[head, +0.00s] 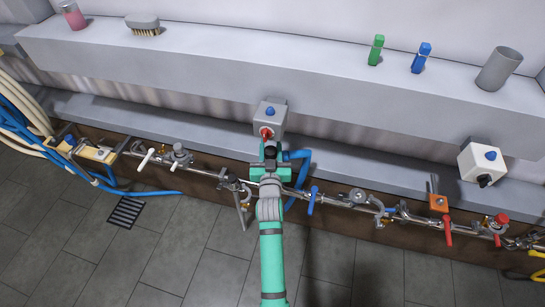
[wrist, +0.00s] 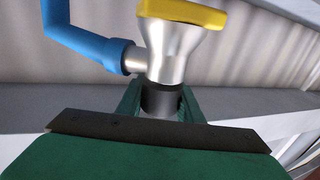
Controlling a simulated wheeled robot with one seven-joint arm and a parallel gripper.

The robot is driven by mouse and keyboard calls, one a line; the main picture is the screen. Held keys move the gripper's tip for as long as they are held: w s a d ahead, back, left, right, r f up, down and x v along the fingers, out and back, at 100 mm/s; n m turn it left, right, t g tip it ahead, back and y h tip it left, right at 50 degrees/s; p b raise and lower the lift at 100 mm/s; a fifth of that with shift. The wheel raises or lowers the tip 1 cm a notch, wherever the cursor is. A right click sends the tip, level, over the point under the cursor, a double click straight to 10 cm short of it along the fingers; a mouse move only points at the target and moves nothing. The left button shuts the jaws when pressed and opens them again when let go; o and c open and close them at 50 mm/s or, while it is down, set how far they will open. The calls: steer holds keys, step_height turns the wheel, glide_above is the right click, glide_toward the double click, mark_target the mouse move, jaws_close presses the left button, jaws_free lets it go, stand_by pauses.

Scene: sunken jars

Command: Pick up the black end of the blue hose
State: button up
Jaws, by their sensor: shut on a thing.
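My green gripper (head: 270,168) is shut on the black end (wrist: 160,101) of the blue hose. In the wrist view the black piece sits between the two green fingers, with a silver fitting (wrist: 170,55) and a yellow cap (wrist: 185,13) beyond it. The blue hose (wrist: 85,40) joins the side of the fitting through a silver collar. In the head view the blue hose (head: 302,158) loops just right of my gripper. The gripped piece is partly hidden by my gripper there.
A grey box with a red knob (head: 269,118) is directly behind my gripper. A steel pipe (head: 340,199) with valves and handles runs along the wall on both sides. A white box (head: 482,162) is at right. A grey ledge (head: 230,55) runs above. The tiled floor is mostly clear.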

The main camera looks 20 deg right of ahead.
steer(key=shift+r, duration=0.1)
steer(key=r+v, duration=0.3)
steer(key=v, duration=1.5)
steer(key=a+f+n+y, duration=0.1)
steer(key=a+f, duration=0.3)
steer(key=f, duration=0.5)
steer(key=w+a+f+n+y, duration=0.1)
steer(key=a+f+y, duration=0.2)
steer(key=f, duration=0.6)
steer(key=a+f+n+t+y, duration=0.1)
steer(key=a+f, duration=0.6)
steer(key=f, duration=0.2)
steer(key=shift+w+f+n+y, duration=0.3)
steer(key=shift+n+y, duration=0.1)
